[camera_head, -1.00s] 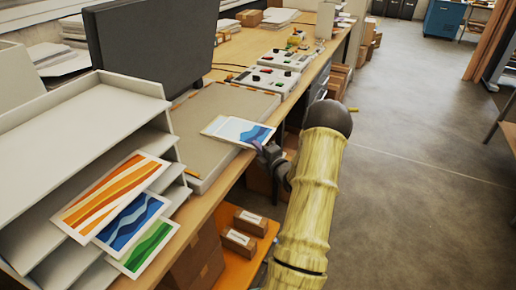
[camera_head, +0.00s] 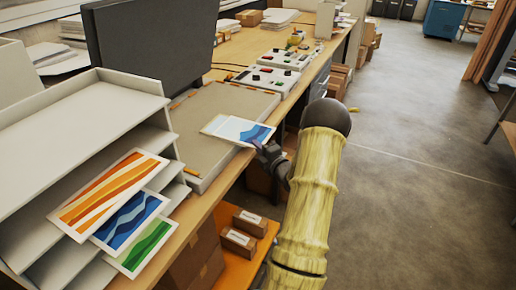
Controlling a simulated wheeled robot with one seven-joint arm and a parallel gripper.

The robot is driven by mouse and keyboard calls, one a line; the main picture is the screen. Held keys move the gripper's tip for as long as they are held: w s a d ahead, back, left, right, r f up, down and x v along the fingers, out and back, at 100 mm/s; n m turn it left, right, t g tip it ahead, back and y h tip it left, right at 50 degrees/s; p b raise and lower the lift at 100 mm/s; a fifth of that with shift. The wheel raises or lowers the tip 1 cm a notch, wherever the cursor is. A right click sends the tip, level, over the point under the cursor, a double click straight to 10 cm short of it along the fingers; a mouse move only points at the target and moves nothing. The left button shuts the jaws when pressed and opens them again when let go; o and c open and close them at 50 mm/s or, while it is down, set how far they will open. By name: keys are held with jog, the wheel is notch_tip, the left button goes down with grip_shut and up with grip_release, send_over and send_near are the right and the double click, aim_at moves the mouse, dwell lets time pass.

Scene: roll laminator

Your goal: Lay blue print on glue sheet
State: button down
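A sheet with dark and light blue waves, the blue print (camera_head: 257,133), lies at the right edge of the flat grey bed (camera_head: 205,150). A paler, whitish sheet area (camera_head: 222,127) shows at its left; I cannot tell whether this is the glue sheet or part of the same print. My gripper (camera_head: 264,150) is at the print's near right edge, touching or very close to it. Its fingers are small and dark, and their gap is hidden. Another blue wave print (camera_head: 130,220) sticks out of the rack, between an orange print (camera_head: 108,193) and a green print (camera_head: 145,248).
The white tiered rack (camera_head: 75,125) stands at the near left. A dark upright panel (camera_head: 150,45) stands behind the bed. Control boxes (camera_head: 265,79) sit farther along the bench. Cartons (camera_head: 238,241) lie on an orange shelf below. The floor (camera_head: 420,180) at right is open.

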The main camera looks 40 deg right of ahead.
jog(key=c, duration=1.6)
grip_release()
jog(key=s+b, duration=0.1)
jog(key=s, duration=0.4)
jog(key=s+a+b, duration=0.1)
jog(key=s, duration=0.5)
jog(key=s+a+b, duration=0.1)
jog(key=s, duration=0.5)
jog(key=shift+s+a+b, duration=0.1)
jog(key=shift+b, duration=0.3)
